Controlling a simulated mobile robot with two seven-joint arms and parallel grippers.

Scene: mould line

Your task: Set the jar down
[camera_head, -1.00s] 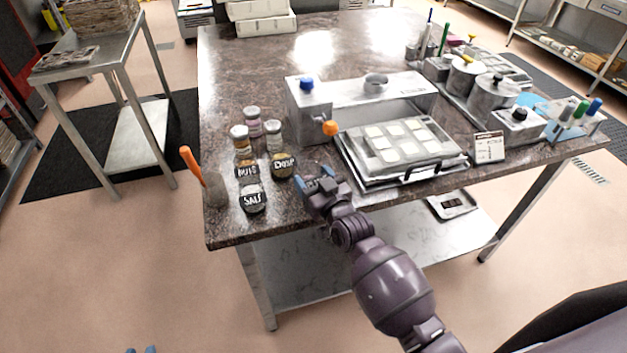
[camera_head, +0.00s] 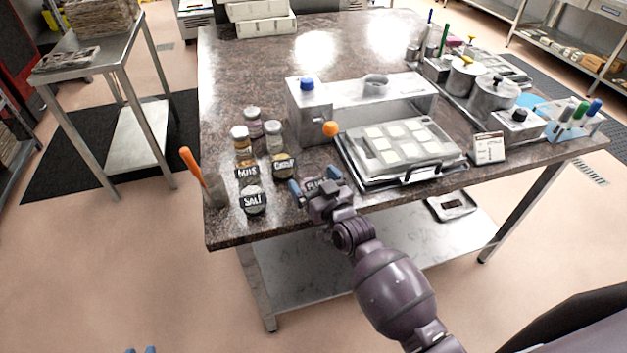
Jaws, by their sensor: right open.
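My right gripper (camera_head: 315,182) is open at the table's front edge, its two blue fingertips spread apart. A small dark patch with pale lettering shows between the fingers; I cannot tell whether it is a jar's label or part of the gripper. Left of it stand jars with dark labels: a salt jar (camera_head: 253,202), a nuts jar (camera_head: 247,173) and a third labelled jar (camera_head: 284,166). Behind them are pale-lidded jars (camera_head: 240,134), (camera_head: 274,129), (camera_head: 253,114). The blue tips of my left gripper (camera_head: 141,350) barely show at the bottom edge.
The dark stone table (camera_head: 225,80) carries a metal machine (camera_head: 310,110) with an orange knob, and a tray (camera_head: 420,175) of pale squares just right of my gripper. An orange-handled tool (camera_head: 190,160) stands in a holder at the left edge. A small sign (camera_head: 489,147) stands right.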

